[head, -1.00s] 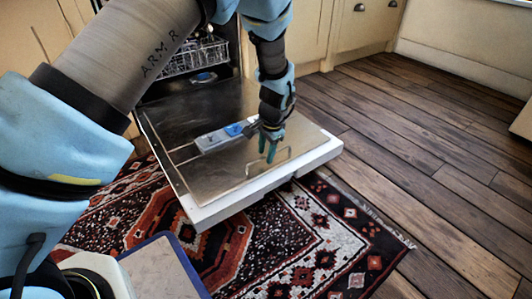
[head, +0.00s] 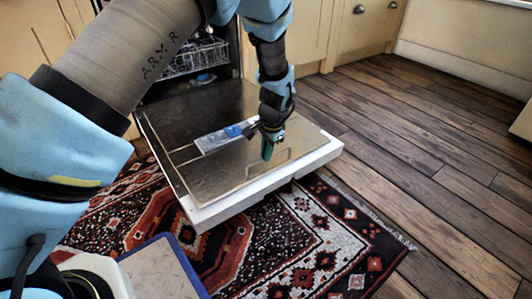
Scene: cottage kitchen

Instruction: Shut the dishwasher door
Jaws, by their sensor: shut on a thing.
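The dishwasher door (head: 210,178) is folded down open, its metal inner face up and its white edge towards the lower right. A detergent dispenser (head: 214,140) is set in that face. A thin bent bar (head: 281,157) shows near the door's outer edge. My gripper (head: 267,157) points down at this bar, its green fingers shut on it. The fingers hide part of the bar, so the exact contact is hard to see. The dishwasher's rack (head: 190,58) shows inside the cavity behind my arm.
A patterned rug (head: 300,235) lies under and in front of the door. Wooden floor (head: 420,140) is clear to the right. Cream cabinets (head: 310,30) stand beside the dishwasher. My arm hides part of the dishwasher's left side.

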